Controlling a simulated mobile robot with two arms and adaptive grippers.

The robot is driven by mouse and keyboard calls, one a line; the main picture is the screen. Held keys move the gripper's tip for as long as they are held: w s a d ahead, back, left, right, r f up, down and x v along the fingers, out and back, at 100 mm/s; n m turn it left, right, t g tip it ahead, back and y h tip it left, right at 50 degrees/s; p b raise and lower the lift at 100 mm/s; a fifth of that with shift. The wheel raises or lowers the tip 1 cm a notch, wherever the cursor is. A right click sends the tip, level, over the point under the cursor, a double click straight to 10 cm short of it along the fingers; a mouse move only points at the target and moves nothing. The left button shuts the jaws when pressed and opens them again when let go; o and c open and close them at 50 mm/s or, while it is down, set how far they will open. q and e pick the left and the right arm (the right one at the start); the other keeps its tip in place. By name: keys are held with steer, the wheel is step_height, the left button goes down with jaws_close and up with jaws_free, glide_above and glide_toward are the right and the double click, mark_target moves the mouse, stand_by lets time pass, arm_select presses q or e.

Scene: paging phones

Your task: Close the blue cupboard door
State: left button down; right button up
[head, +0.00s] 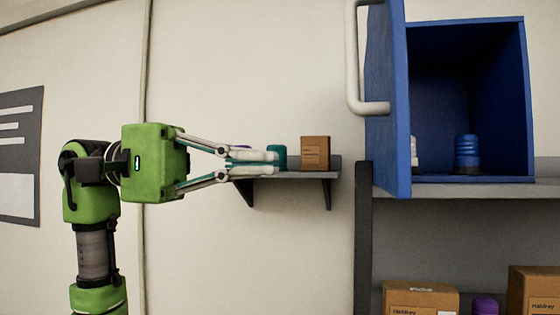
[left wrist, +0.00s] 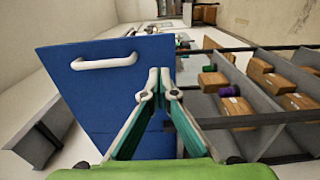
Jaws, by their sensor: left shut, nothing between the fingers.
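The blue cupboard (head: 440,80) stands at the right of the head view, with its inside showing. Its blue door (head: 390,110) stands open at the cupboard's left side, seen nearly edge-on. A white bar handle (head: 352,60) is on the door's left face. In the left wrist view the door (left wrist: 75,95) fills the left-centre, with its white handle (left wrist: 105,62). My left gripper (head: 278,162) is shut and empty, left of the door and apart from it in the head view. Its fingertips (left wrist: 160,76) overlap the door's right edge in the wrist view; I cannot tell the gap.
A blue ribbed container (head: 467,152) and a partly hidden white one (head: 415,152) stand in the cupboard. A small wall shelf (head: 290,175) behind my gripper holds a carton (head: 315,153) and a teal container. Boxes (head: 420,298) sit on the shelf below the cupboard.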

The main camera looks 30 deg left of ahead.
arm_select(q)
steer(key=p, duration=0.4)
glide_toward(392, 162)
steer(key=x, duration=0.5)
steer(key=shift+w+d+r, duration=0.15)
steer(key=shift+d, duration=0.05)
steer(key=shift+x, duration=0.8)
steer(key=shift+w+a, duration=0.1)
